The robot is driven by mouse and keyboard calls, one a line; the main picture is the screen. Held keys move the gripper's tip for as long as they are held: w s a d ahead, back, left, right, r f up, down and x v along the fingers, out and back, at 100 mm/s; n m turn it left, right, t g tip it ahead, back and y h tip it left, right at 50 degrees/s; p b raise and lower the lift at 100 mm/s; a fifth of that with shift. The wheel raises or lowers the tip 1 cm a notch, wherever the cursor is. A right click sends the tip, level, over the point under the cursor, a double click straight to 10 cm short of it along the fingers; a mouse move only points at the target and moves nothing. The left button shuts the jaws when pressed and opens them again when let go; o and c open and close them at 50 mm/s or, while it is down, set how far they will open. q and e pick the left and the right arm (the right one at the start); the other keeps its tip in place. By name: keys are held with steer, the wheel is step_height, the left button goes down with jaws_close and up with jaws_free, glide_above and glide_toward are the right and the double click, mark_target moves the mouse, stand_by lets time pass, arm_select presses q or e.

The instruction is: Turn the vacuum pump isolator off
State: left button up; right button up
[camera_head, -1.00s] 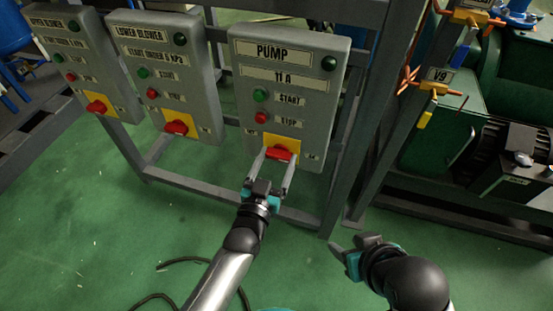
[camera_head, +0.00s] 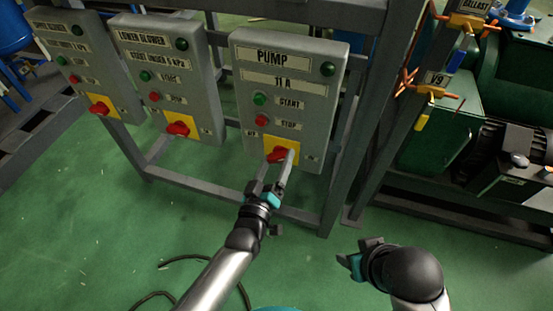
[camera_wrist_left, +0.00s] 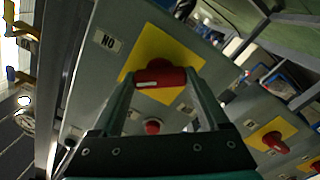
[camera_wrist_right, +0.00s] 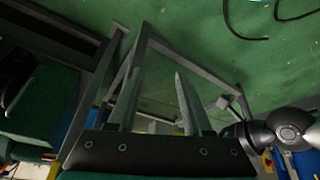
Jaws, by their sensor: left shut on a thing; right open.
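The vacuum pump isolator is a red rotary handle (camera_head: 277,155) on a yellow plate (camera_head: 293,143), low on the grey PUMP box (camera_head: 286,60). My left gripper (camera_head: 281,158) is shut on this handle, one finger at each end. In the left wrist view the red handle (camera_wrist_left: 165,77) spans between the fingertips, and a label beside the yellow plate reads ON upside down. In the head view the handle is tilted, its right end higher. My right gripper (camera_head: 347,262) is open and empty over the floor; its fingers also show apart in the right wrist view (camera_wrist_right: 157,75).
Two similar grey boxes stand to the left, including the LOWER BLOWER box (camera_head: 165,60), each with a red isolator handle (camera_head: 177,129). The metal frame (camera_head: 345,185) carries the boxes. Green machinery (camera_head: 440,135) stands at right. A black cable (camera_head: 195,262) lies on the open green floor.

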arm_select(q)
steer(key=n, duration=0.4)
steer(key=shift+f+n, duration=0.1)
steer(key=shift+n, duration=1.5)
steer(key=n+b, duration=0.1)
steer(key=n, duration=0.1)
steer(key=shift+n, duration=0.7)
arm_select(e)
steer(key=shift+w+a+r+t, duration=0.15)
steer(key=shift+r+t, duration=0.25)
steer(key=shift+r, duration=0.4)
steer(key=shift+a, duration=0.1)
steer(key=shift+f, duration=0.15)
arm_select(q)
steer(key=o, duration=1.2)
steer(key=shift+o, duration=0.2)
steer(key=shift+s, duration=0.1)
